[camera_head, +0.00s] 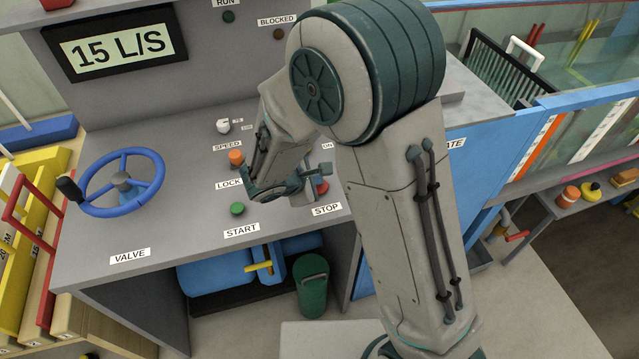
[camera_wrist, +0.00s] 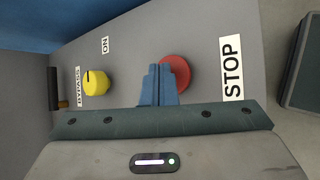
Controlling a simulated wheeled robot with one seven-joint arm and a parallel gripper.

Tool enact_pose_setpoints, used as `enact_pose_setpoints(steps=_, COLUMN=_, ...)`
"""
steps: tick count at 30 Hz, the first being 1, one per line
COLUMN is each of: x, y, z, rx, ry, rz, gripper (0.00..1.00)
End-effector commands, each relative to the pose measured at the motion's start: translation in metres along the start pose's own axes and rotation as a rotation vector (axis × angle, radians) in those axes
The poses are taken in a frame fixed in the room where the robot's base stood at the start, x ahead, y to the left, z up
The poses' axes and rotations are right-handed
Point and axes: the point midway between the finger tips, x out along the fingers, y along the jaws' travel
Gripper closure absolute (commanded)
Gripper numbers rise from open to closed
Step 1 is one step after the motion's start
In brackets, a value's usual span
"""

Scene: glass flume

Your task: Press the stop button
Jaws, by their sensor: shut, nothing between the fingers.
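The red stop button (camera_head: 322,187) sits on the grey control panel just behind the STOP label (camera_head: 327,209). It is partly covered by my gripper in the head view. In the wrist view the red button (camera_wrist: 178,72) shows just beyond my fingertips, partly hidden by them, with the STOP label (camera_wrist: 232,68) to its right. My gripper (camera_wrist: 158,70) is shut and empty, its two blue fingers together. The fingertips overlap the button's left part in the wrist view; I cannot tell whether they touch it.
A green start button (camera_head: 237,208), an orange knob (camera_head: 236,157) and a blue valve wheel (camera_head: 122,183) are on the panel to the left. A yellow bypass knob (camera_wrist: 96,82) and a dark lever (camera_wrist: 54,89) show in the wrist view. The display (camera_head: 115,45) reads 15 L/S.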

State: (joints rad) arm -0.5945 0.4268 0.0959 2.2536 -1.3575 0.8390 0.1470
Motion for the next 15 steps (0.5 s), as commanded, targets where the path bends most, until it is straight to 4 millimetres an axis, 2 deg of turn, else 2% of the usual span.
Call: enact_pose_setpoints(steps=15, x=-0.013, y=0.010, z=0.010, rx=0.001, ry=0.000, rz=-0.001, gripper=1.00)
